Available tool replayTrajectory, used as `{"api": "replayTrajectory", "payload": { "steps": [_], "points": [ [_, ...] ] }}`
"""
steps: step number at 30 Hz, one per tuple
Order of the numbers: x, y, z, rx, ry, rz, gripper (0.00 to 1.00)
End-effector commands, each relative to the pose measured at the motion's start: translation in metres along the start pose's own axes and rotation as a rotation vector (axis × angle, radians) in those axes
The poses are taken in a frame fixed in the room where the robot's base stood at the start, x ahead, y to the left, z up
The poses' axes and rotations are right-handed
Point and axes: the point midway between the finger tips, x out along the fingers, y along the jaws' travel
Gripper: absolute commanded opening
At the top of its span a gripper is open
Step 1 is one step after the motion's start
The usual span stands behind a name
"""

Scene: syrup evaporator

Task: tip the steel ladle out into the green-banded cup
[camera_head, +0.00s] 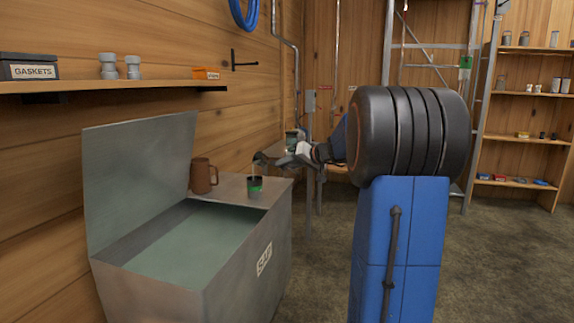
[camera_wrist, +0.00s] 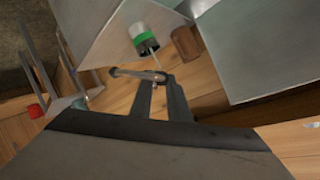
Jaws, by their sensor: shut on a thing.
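In the wrist view the ladle (camera_wrist: 130,73) shows as a grey edge at the fingertips. My gripper (camera_head: 291,158) is shut on the ladle, to the right of and above the cup. The inside of the cup is hidden in the head view.
A brown mug (camera_head: 201,177) stands left of the cup, close by. The SAP tank (camera_head: 262,225) has its lid (camera_head: 138,180) raised at the left. Metal posts stand behind my arm.

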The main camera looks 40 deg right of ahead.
Motion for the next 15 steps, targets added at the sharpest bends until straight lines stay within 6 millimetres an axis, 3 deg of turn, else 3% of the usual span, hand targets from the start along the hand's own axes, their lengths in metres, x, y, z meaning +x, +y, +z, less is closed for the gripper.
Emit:
{"api": "replayTrajectory", "payload": {
  "steps": [15],
  "points": [
    [0.0037,-0.0048,0.0101,-0.175,0.023,0.076,0.0]
  ]
}}
